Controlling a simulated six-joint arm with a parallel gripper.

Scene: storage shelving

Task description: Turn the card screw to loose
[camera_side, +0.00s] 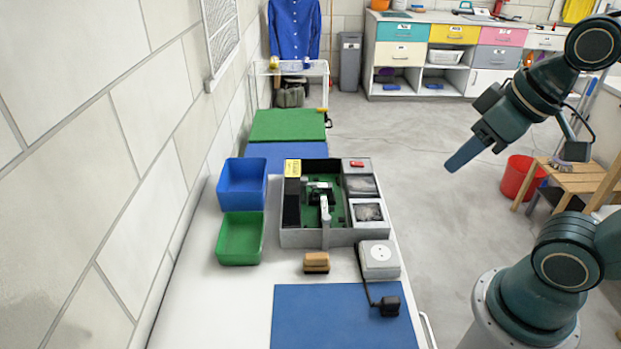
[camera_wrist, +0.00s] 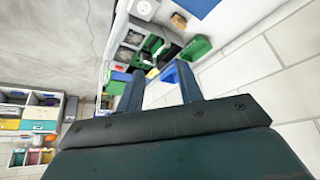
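An open grey case (camera_side: 300,239) sits on the white bench in the side view, with a green circuit board (camera_side: 338,212) and dark and pale parts inside. The card screw is too small to make out. My gripper (camera_side: 458,162) hangs in the air right of the bench, well apart from the case, tilted down and left. In the wrist view my gripper (camera_wrist: 162,84) has two blue fingers spread with an empty gap, and the case (camera_wrist: 122,52) shows beyond them.
A blue bin (camera_side: 242,184) and a green bin (camera_side: 240,238) stand left of the case. In front are a brown block (camera_side: 316,262), a grey socket box (camera_side: 379,259) with a cord and black plug (camera_side: 389,306), and a blue mat (camera_side: 325,318). A tiled wall borders the bench's left.

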